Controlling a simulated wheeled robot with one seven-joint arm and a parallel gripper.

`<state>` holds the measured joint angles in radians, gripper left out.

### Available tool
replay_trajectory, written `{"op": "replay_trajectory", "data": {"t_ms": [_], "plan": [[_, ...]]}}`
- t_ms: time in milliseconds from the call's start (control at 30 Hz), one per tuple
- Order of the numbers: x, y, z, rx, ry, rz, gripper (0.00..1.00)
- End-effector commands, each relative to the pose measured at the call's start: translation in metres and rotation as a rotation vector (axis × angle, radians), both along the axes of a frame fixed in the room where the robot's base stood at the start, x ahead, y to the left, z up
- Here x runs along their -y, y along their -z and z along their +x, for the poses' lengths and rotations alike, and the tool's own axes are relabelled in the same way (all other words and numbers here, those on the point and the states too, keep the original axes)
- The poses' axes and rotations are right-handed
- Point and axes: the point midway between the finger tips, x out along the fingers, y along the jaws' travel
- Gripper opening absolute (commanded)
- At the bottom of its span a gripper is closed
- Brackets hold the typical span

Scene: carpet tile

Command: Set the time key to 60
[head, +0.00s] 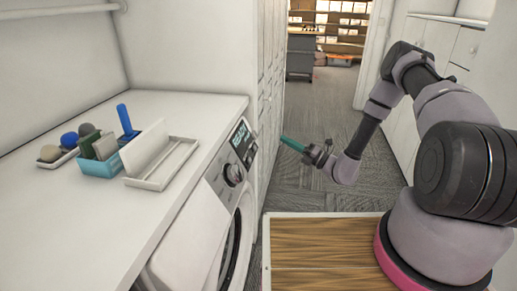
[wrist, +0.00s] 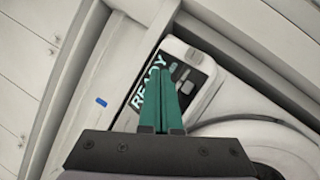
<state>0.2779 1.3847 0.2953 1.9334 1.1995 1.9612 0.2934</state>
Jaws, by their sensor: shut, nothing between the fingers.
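A white washing machine (head: 207,225) stands under the counter, with its control panel (head: 232,158) facing right. A dark display (head: 240,135) sits at the panel's far end, and a round knob (head: 233,175) nearer. In the wrist view the display (wrist: 147,90) reads READY in teal letters. Small grey keys (wrist: 186,87) lie beside the text; their labels are too small to read, so I cannot tell which is the time key. My gripper (head: 283,138) is shut and empty, to the right of the panel and apart from it. In the wrist view its teal fingers (wrist: 169,72) cover part of the display.
The counter (head: 60,215) holds a blue caddy (head: 100,167) with brushes, a white rack (head: 163,170) and a small tray (head: 58,160) of rounded items. A tall white cabinet (head: 268,90) stands beyond the machine. Carpeted floor (head: 320,110) is open behind my gripper.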

Motion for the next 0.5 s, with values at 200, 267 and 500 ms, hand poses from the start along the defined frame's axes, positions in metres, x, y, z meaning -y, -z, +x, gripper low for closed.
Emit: {"op": "replay_trajectory", "data": {"t_ms": [200, 267, 500], "plan": [[-0.011, 0.005, 0.002, 0.001, -0.001, 0.0, 0.0], [-0.017, 0.009, 0.003, 0.001, -0.003, 0.001, 0.0], [-0.048, 0.025, 0.009, 0.001, -0.002, 0.0, 0.0]]}}
